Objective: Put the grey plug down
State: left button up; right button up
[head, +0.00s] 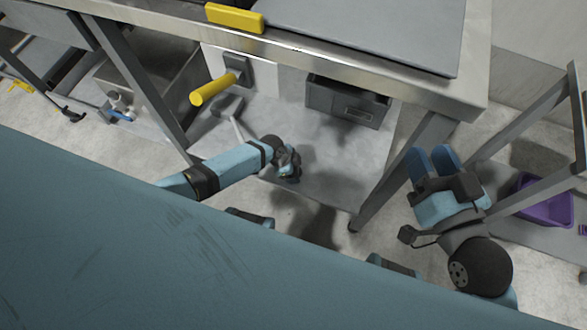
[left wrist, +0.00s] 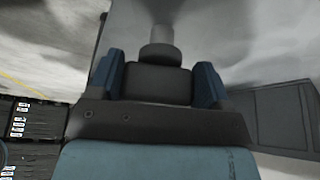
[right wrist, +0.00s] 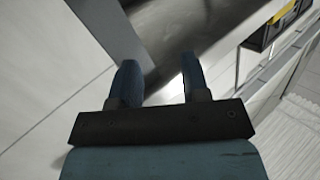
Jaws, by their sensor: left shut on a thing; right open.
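My left gripper (head: 288,165) is low under the steel table, over the pale grey surface there. In the left wrist view, its two blue fingers are shut on the grey plug (left wrist: 155,82). The plug shows as a dark grey block with a round collar and a paler stem pointing away from the gripper. In the head view I cannot make the plug out from the dark gripper parts. I cannot tell whether it touches the surface below. My right gripper (head: 433,165) is open and empty, right of the table leg; it also shows in the right wrist view (right wrist: 155,85).
A grey bin (head: 345,103) stands under the table, right of my left gripper. A yellow cylinder (head: 212,90) sticks out from a dark wall fitting, and a grey tool head (head: 227,106) lies below it. A table leg (head: 385,180) separates my grippers. A purple tray (head: 545,203) is far right.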

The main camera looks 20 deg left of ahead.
pick_arm(q)
jog(key=shift+f, duration=0.15)
jog(key=o, duration=1.6)
pick_arm(e)
jog(key=shift+f, duration=0.15)
jog(key=r+t+p, duration=0.1)
jog(key=r+p, duration=0.1)
jog(key=r+t+p, duration=0.1)
jog(key=r+p, duration=0.1)
jog(key=r, duration=0.1)
jog(key=r+t+p, duration=0.1)
jog(key=r, duration=0.2)
jog(key=shift+s+d+m+p, duration=0.15)
jog(key=shift+d+m+p, duration=0.2)
jog(key=shift+m+p, duration=0.05)
pick_arm(q)
jog(key=shift+v, duration=6.15)
pick_arm(e)
jog(key=shift+d, duration=0.1)
